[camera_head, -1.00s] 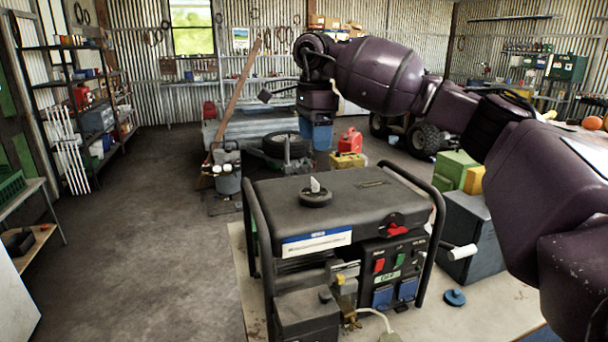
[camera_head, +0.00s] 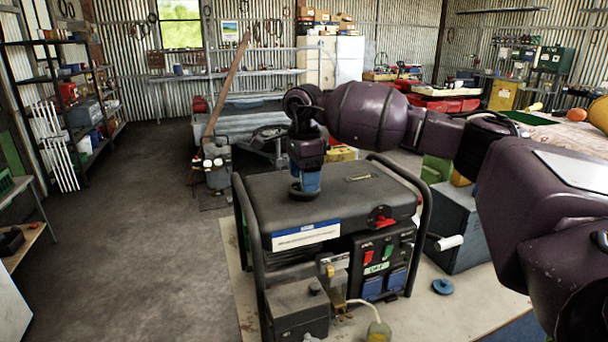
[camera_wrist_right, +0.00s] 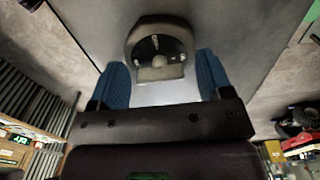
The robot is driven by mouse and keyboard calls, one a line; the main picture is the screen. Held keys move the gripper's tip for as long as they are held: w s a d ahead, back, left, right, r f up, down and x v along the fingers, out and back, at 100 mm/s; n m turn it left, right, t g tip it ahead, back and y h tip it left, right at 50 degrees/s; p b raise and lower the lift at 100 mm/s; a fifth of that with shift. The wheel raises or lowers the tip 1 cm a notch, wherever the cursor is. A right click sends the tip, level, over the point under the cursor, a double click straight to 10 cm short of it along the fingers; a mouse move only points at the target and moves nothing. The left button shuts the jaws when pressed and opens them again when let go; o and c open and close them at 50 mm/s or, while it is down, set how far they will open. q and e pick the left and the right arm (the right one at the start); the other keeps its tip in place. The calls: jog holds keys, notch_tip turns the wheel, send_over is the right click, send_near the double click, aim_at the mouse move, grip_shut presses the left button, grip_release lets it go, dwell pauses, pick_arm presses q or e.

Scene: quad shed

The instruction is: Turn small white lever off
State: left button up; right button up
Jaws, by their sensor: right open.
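The generator (camera_head: 335,205) stands on a pale board with a round dark cap (camera_head: 303,194) on its top. My right gripper (camera_head: 306,184) points down over that cap and hides its lever in the head view. In the right wrist view the cap (camera_wrist_right: 160,30) lies just beyond the fingers, and the pale grey-white lever (camera_wrist_right: 160,68) shows on its near side. The two blue fingers of my right gripper (camera_wrist_right: 162,78) are apart, one on each side of the lever. Whether they touch it I cannot tell. My left gripper is not in view.
The generator's black tube frame (camera_head: 412,215) rises at both sides of its top. A red knob (camera_head: 381,218) sits at the top's front right edge. A blue-grey box (camera_head: 460,225) stands to the right. The floor at left is clear.

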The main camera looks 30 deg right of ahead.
jog(key=c, duration=0.9)
jog(key=shift+m, duration=0.3)
jog(key=m, duration=0.9)
jog(key=shift+r+p, duration=0.1)
jog(key=shift+p, duration=0.2)
jog(key=m, duration=0.4)
jog(key=shift+m, duration=2.2)
jog(key=shift+w, duration=0.1)
